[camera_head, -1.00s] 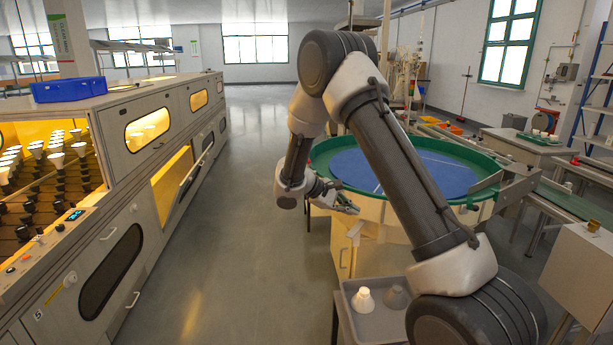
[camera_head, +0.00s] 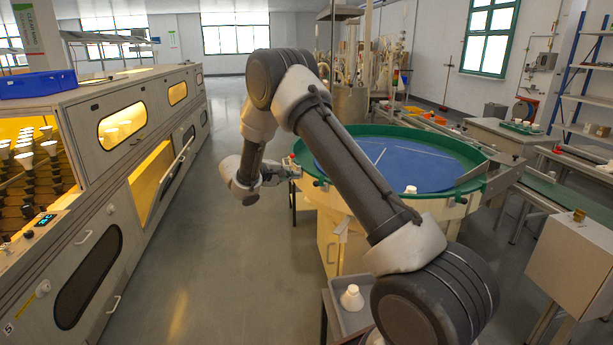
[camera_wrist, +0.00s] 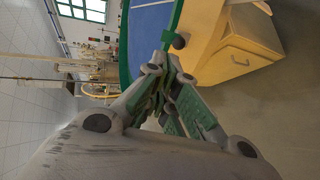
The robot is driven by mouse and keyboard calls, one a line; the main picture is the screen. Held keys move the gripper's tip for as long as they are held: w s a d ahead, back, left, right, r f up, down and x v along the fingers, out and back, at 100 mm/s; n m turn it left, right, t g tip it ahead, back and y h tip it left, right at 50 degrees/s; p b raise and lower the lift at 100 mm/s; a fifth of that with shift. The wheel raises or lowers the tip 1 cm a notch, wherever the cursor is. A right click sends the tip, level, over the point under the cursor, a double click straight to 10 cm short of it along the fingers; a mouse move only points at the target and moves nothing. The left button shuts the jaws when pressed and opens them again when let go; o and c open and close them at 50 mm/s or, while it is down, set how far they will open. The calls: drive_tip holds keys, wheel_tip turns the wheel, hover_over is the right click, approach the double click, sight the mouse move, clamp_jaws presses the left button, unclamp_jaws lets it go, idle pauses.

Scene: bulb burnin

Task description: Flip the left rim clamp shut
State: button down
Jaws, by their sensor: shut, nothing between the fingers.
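The round table has a green rim (camera_head: 350,190) and a blue top (camera_head: 345,165). My gripper (camera_head: 291,172) is at the left side of this rim, its fingers shut and empty. In the wrist view, the closed fingertips (camera_wrist: 168,52) are close to the green rim (camera_wrist: 123,45) and a dark round knob (camera_wrist: 179,41); I cannot tell whether they touch. A small red-topped piece (camera_head: 291,157) shows just above my fingers at the left rim. It may be the left rim clamp, but its position is too small to read. A dark knob (camera_head: 319,183) sits on the front-left rim.
A white cone-shaped piece (camera_head: 411,189) stands on the blue top. A grey tray (camera_head: 338,302) with a white piece (camera_head: 352,298) is below the table's front. The long oven cabinet (camera_head: 120,180) stands left, with clear floor (camera_head: 215,260) between.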

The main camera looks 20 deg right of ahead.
drive_tip(key=x, duration=1.3)
drive_tip(key=shift+d, duration=0.3)
drive_tip(key=shift+w+d+r+g+y, duration=0.1)
drive_tip(key=shift+w+d+g+y, duration=0.1)
drive_tip(key=shift+y, duration=0.25)
drive_tip(key=shift+w+d+r+g+y, duration=0.1)
drive_tip(key=shift+d+g+y, duration=0.15)
drive_tip(key=shift+y, duration=0.2)
drive_tip(key=d+g+y, duration=0.1)
drive_tip(key=y, duration=0.2)
drive_tip(key=w+d+g+y, duration=0.1)
drive_tip(key=d+y, duration=0.1)
drive_tip(key=y, duration=0.1)
drive_tip(key=w+d+g+y, duration=0.1)
drive_tip(key=y, duration=0.2)
drive_tip(key=shift+d+g, duration=0.2)
drive_tip(key=shift+g, duration=0.05)
drive_tip(key=shift+d+f, duration=0.35)
drive_tip(key=shift+d, duration=0.1)
drive_tip(key=shift+w, duration=0.1)
